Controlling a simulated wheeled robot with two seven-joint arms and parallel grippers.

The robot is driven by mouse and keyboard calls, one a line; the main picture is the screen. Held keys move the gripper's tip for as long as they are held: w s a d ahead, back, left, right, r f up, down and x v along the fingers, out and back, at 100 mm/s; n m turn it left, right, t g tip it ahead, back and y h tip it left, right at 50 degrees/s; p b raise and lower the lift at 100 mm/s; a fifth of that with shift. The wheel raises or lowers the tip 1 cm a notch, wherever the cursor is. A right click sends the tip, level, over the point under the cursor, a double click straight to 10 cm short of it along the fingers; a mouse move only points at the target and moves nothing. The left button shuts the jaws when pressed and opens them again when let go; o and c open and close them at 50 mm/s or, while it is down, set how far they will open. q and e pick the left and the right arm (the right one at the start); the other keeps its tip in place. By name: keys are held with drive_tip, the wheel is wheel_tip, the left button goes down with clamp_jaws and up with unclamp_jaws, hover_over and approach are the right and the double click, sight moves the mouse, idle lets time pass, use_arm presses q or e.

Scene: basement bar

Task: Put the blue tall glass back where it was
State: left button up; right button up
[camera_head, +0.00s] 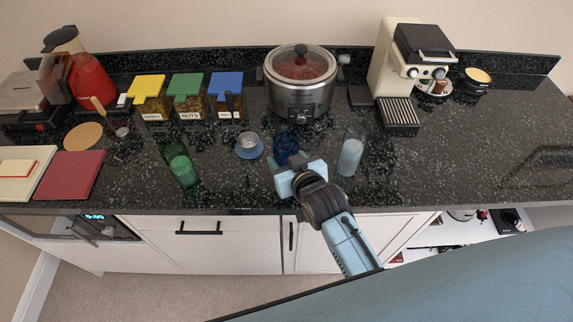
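The blue tall glass (286,144) is dark blue and stands at the middle of the black speckled counter, in front of the slow cooker. Its lower part is hidden by my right gripper (294,163). The gripper's arm comes in from the lower right and its body is directly in front of the glass. Its fingertips are mostly hidden, so I cannot tell whether they are open or shut, or touching the glass. My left gripper is not in view.
A green glass (182,166) stands to the left and a clear glass (351,153) to the right. The slow cooker (300,92) is behind. The counter's right side is mostly clear.

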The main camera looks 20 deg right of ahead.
drive_tip(key=shift+f, duration=1.1)
drive_tip(key=shift+f, duration=0.1)
drive_tip(key=o, duration=1.3)
drive_tip(key=shift+r, duration=0.2)
drive_tip(key=shift+s, duration=0.4)
drive_tip(key=v, duration=1.1)
drive_tip(key=shift+r, duration=0.1)
